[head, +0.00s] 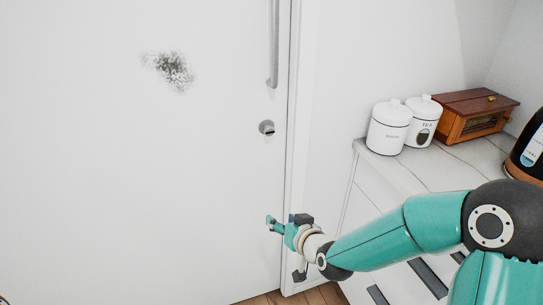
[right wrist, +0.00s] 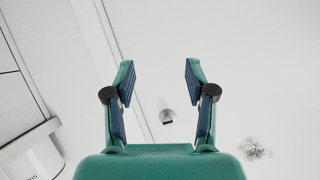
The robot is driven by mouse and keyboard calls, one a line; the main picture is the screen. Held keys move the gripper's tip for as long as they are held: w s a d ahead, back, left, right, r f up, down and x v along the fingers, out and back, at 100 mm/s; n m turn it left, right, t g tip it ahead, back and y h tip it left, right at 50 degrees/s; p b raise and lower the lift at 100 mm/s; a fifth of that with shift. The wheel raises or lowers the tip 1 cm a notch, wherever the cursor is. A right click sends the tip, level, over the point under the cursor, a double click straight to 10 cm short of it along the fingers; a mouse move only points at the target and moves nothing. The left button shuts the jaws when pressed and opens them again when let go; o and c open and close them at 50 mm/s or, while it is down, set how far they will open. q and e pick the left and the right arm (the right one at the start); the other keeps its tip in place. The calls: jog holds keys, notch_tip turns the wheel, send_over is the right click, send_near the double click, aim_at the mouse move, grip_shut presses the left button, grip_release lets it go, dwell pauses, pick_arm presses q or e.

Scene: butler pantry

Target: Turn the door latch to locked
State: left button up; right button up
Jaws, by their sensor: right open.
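The door latch (head: 266,127) is a small round metal knob on the white door (head: 205,180), below the long vertical handle (head: 274,45). In the right wrist view the latch (right wrist: 167,116) shows between and beyond my fingers, with a dark slot or bar on it. My right gripper (head: 271,224) is in front of the door, lower than the latch in the head view. In the right wrist view my right gripper (right wrist: 159,75) has its two fingers apart with nothing between them. It is clear of the latch. My left gripper is not in view.
A dark smudge (head: 170,70) marks the door. The space before the door is clear.

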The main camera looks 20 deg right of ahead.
jog(key=w+d+r+t+h+b, duration=0.1)
jog(key=w+d+r+t+b, duration=0.15)
jog(key=r+t, duration=0.75)
pick_arm(q)
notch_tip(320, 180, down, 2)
jog(key=shift+p, duration=1.2)
pick_arm(e)
jog(key=g, duration=0.4)
send_near(270, 133)
jog(key=w, duration=0.9)
jog(key=shift+a+r, duration=0.15)
jog(key=shift+a, duration=0.05)
jog(key=shift+c, duration=0.3)
grip_shut()
